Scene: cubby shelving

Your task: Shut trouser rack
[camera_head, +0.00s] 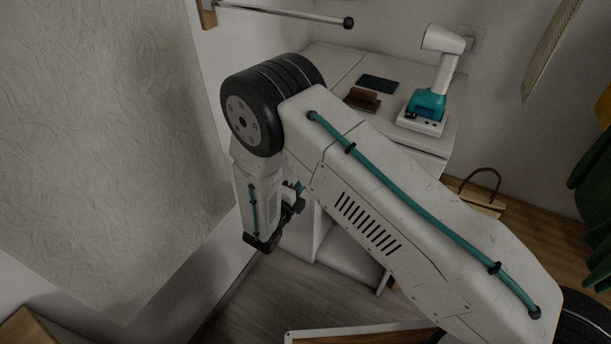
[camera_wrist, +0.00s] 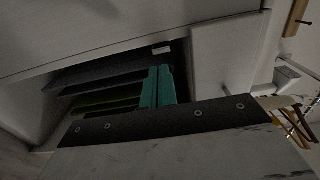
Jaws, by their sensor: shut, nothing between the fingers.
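The trouser rack appears to be the set of dark grey and olive hanging cloths (camera_wrist: 100,85) in the white cabinet opening in the wrist view. How far it is pulled out cannot be told. My gripper shows there as two teal fingers (camera_wrist: 157,86) pressed together, shut and empty. The fingers overlap the right part of the opening, in front of the cloths; contact cannot be told. I cannot make out the rack in that view.
A white cabinet top (camera_head: 405,140) holds a dark flat item (camera_head: 377,84), a brown object (camera_head: 362,100) and a white-and-teal device (camera_head: 430,103). A rod (camera_head: 285,13) juts out above. A bag (camera_head: 478,196) stands at right. Wooden floor shows below my arm.

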